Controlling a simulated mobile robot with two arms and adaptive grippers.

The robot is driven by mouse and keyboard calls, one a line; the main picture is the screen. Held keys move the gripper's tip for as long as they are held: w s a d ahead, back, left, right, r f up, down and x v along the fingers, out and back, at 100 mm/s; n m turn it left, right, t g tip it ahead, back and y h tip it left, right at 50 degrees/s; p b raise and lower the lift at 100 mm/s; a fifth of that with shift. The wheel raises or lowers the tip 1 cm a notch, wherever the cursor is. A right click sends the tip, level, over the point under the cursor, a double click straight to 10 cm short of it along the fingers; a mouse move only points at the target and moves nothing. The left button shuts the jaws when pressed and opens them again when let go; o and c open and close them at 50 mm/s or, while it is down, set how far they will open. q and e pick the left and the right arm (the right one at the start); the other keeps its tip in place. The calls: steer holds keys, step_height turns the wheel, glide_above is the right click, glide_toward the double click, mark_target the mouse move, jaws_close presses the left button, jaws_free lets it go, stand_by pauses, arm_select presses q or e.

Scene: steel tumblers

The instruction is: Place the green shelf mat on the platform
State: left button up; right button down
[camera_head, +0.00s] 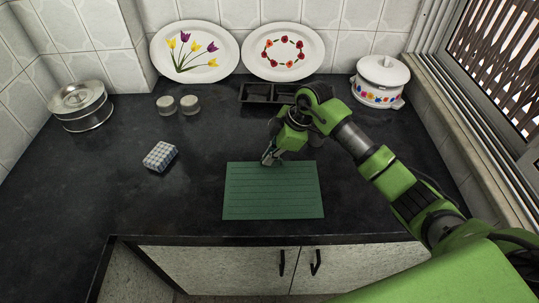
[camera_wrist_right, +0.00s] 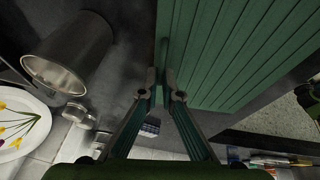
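The green shelf mat (camera_head: 273,195) is a flat ribbed rectangle over the front middle of the dark countertop. Whether it rests on the counter or is slightly raised is hard to tell. My right gripper (camera_head: 268,159) is at the mat's far edge. In the right wrist view, the fingers (camera_wrist_right: 160,82) lie on either side of the edge of the mat (camera_wrist_right: 235,50) and look closed on it. I cannot make out a separate platform. My left gripper is not in view.
A steel tumbler (camera_wrist_right: 72,52) shows left of the fingers in the right wrist view. Two jars (camera_head: 178,105), a checkered block (camera_head: 160,156), a steel container (camera_head: 82,106), a black tray (camera_head: 258,92) and a white pot (camera_head: 380,80) stand around. The counter's left front is clear.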

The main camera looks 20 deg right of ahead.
steer(key=shift+f, duration=0.25)
steer(key=c, duration=2.2)
jaws_free()
steer(key=shift+c, duration=0.2)
steer(key=shift+d+r, duration=0.1)
steer(key=shift+r, duration=0.05)
steer(key=b+v, duration=0.1)
steer(key=v, duration=1)
steer(key=shift+r, duration=0.35)
steer(key=shift+s+d, duration=0.1)
